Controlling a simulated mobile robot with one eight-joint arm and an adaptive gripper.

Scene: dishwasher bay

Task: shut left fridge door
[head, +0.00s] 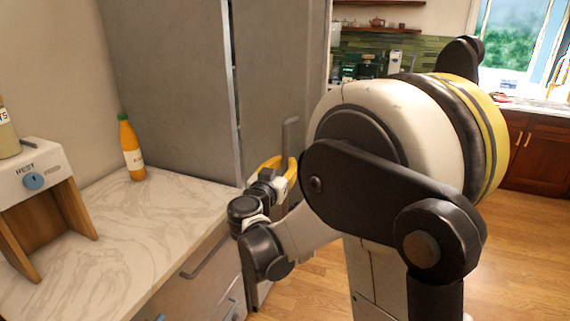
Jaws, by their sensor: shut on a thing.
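The grey fridge (165,75) stands behind the counter, its broad side facing me. Its left door (275,75) is the narrower grey panel to the right of a thin vertical gap. The dark gap suggests the door stands slightly ajar. A grey vertical handle (290,134) sticks out from the door. My gripper (290,172), with yellow parts, is at the lower part of this handle and shut on it. The fingertips and the exact grip are partly hidden by my wrist and arm.
A marble counter (110,225) lies left of my arm, with drawers below and a drawer handle (206,257). On it stand an orange bottle (132,150) and a white-and-wood appliance (35,182). Wooden floor (522,235) is open at right, before brown cabinets (540,155).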

